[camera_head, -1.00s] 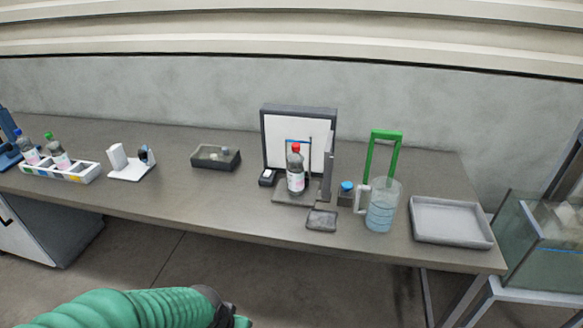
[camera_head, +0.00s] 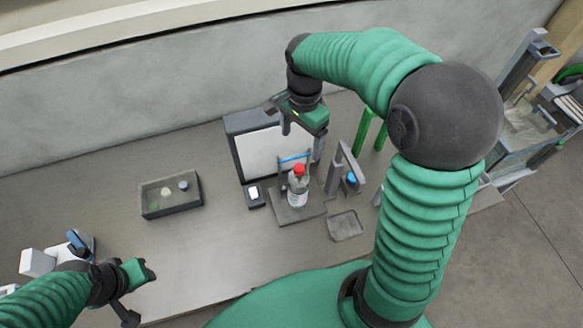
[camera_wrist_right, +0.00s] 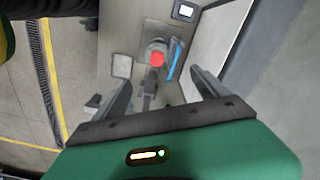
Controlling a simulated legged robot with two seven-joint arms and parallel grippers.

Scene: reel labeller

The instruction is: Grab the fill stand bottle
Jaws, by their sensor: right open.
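The bottle (camera_head: 298,190) with a red cap and a pale label stands upright on the grey plate of the fill stand (camera_head: 290,215), in front of a white panel. The wrist view shows its red cap (camera_wrist_right: 157,58) from above. My right gripper (camera_head: 302,140) is open and empty, above and behind the bottle in the head view. In the right wrist view the bottle shows beyond and between the two fingers of the gripper (camera_wrist_right: 162,92), not touching them. My left gripper (camera_head: 142,294) has its fingers apart, empty, over the table's front left.
A thin blue bar (camera_head: 294,158) crosses behind the cap. A grey upright arm (camera_head: 335,168) and a small blue-capped container (camera_head: 351,179) stand right of the bottle. A dark tray (camera_head: 171,195) sits left. A small grey dish (camera_head: 345,226) lies in front right.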

